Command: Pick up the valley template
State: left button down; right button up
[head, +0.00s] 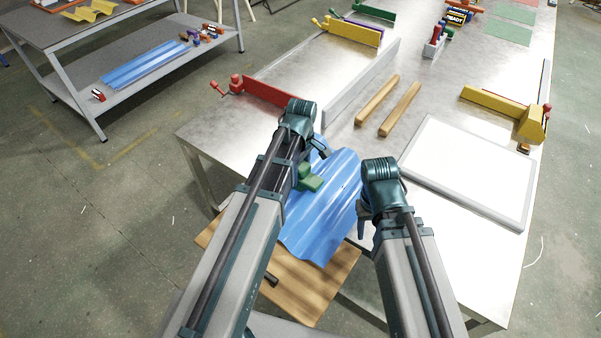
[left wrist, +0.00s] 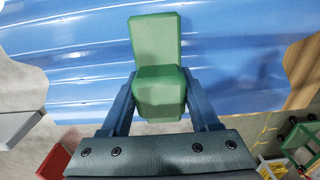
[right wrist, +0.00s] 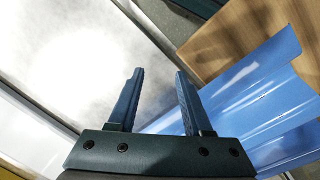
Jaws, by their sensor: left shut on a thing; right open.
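The green block, which looks like the valley template (head: 311,181), is an angular piece at the blue corrugated sheet (head: 322,215). My left gripper (head: 307,168) is shut on it. In the left wrist view the green block (left wrist: 157,80) sits between the two fingers, in front of the blue ridges; I cannot tell whether it touches the sheet. My right gripper (head: 364,224) is open and empty at the sheet's right side. In the right wrist view the open fingers (right wrist: 160,97) have the sheet (right wrist: 262,95) to their right. My left arm hides part of the sheet.
The sheet lies over the metal table's (head: 235,128) front edge and a wooden board (head: 315,285). A red bar (head: 272,94), two wooden rods (head: 388,105), a white panel (head: 470,170) and a yellow clamp (head: 500,108) lie beyond. A side shelf (head: 150,85) stands left.

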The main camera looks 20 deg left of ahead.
pick_arm(q)
notch_tip(320, 180, up, 10)
jog(key=p, duration=0.9)
jog(key=shift+p, duration=0.35)
pick_arm(e)
notch_tip(320, 180, up, 10)
pick_arm(q)
jog(key=shift+d+f, duration=0.1)
jog(key=shift+f, duration=0.05)
pick_arm(e)
jog(key=shift+d+f, duration=0.1)
